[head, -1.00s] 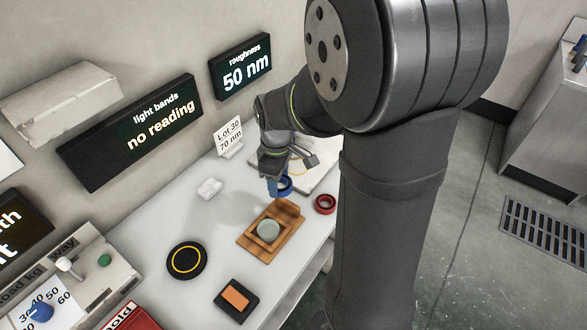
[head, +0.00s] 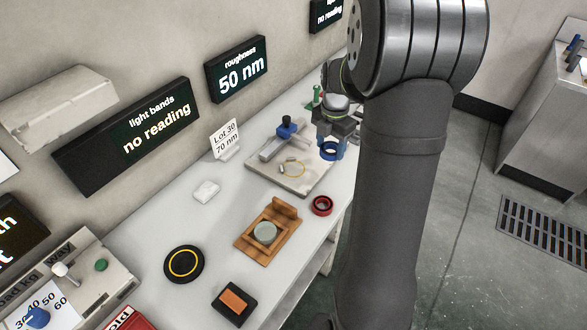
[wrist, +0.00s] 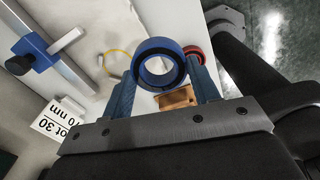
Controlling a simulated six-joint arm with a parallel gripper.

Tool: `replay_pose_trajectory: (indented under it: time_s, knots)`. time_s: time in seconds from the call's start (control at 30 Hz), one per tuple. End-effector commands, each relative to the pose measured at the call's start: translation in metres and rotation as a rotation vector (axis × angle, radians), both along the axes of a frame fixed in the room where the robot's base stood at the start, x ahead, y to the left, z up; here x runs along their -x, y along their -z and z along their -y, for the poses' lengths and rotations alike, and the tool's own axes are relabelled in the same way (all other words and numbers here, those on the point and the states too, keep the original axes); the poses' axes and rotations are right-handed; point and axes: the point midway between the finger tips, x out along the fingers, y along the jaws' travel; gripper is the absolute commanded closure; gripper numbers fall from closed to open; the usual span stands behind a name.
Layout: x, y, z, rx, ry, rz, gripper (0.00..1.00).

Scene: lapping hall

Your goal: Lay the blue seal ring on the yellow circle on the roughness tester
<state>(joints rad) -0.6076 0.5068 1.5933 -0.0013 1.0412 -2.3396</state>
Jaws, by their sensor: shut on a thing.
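The blue seal ring (head: 329,150) is held by my gripper (head: 331,143) above the right side of the roughness tester. In the wrist view the blue ring (wrist: 158,65) sits between the two blue fingers of my gripper (wrist: 162,80), which are shut on it. The roughness tester (head: 262,172) is a pale flat plate with a blue-topped post on a rail. The yellow circle (head: 292,169) lies on its plate, left of and below the ring in the head view. The yellow circle (wrist: 117,65) also shows left of the ring in the wrist view, partly hidden.
A red ring (head: 322,205) lies on the table in front of the tester. A wooden stand (head: 252,243) holds a grey-green disc. A black disc with a yellow circle (head: 184,263) lies further left. The tester's blue-topped post (head: 287,128) rises at its back.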

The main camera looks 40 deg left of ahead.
Motion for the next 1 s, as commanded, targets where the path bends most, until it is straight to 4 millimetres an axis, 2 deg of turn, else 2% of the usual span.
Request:
replay_pose_trajectory:
  time_s: [0.07, 0.17, 0.5, 0.63, 0.87, 1.0]
  knots:
    - [-0.004, 0.0, 0.001, 0.0, -0.023, 0.0, 0.72]
    - [-0.003, 0.006, -0.007, 0.0, -0.039, 0.0, 0.72]
    - [0.014, 0.051, -0.08, 0.001, -0.041, -0.001, 0.72]
    - [0.019, 0.063, -0.1, 0.0, -0.039, 0.0, 0.72]
    - [0.021, 0.074, -0.111, 0.001, -0.035, 0.0, 0.72]
    - [0.021, 0.093, -0.111, 0.002, -0.035, -0.001, 0.72]
